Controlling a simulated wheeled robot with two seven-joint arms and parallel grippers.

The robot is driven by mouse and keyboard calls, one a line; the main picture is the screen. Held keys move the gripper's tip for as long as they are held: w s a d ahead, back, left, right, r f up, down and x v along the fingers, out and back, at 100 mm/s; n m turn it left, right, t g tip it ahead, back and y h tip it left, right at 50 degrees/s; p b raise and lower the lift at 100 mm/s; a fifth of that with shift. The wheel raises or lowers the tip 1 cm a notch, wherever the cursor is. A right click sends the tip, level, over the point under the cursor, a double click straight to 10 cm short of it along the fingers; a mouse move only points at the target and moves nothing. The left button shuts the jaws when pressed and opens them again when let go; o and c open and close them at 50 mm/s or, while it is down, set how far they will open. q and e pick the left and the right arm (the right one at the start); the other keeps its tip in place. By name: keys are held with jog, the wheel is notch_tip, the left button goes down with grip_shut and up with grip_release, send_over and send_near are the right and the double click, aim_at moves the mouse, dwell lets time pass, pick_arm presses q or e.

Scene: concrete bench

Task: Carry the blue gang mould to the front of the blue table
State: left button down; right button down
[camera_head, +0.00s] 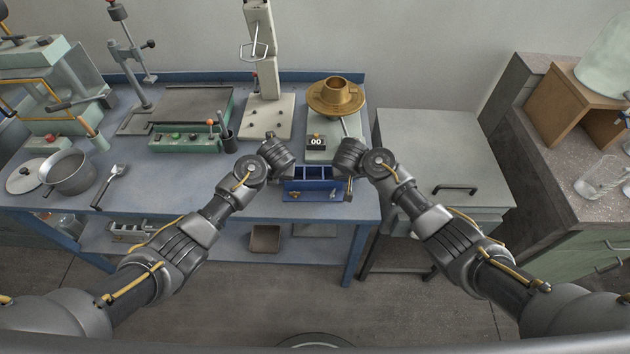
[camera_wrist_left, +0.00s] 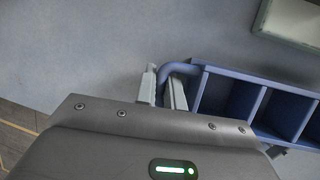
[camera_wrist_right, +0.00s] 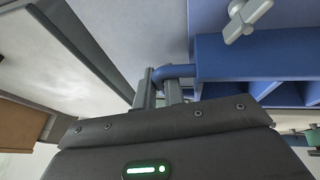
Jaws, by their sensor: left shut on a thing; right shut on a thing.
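The blue gang mould (camera_head: 312,184) is an open box with several compartments, near the front edge of the blue table (camera_head: 225,195). My left gripper (camera_head: 283,172) is shut on the loop handle at the mould's left end; the left wrist view shows its fingers (camera_wrist_left: 165,88) around the blue bar. My right gripper (camera_head: 349,180) is shut on the right end handle, seen between its fingers in the right wrist view (camera_wrist_right: 160,88). The mould (camera_wrist_right: 235,55) looks level. I cannot tell whether its base touches the tabletop.
A white-based stand (camera_head: 266,117) and green device (camera_head: 187,139) are to the left. A grey cabinet (camera_head: 440,140) is at the right.

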pick_arm(q)
jog(key=shift+r, duration=0.2)
pick_arm(e)
jog(key=shift+r, duration=0.2)
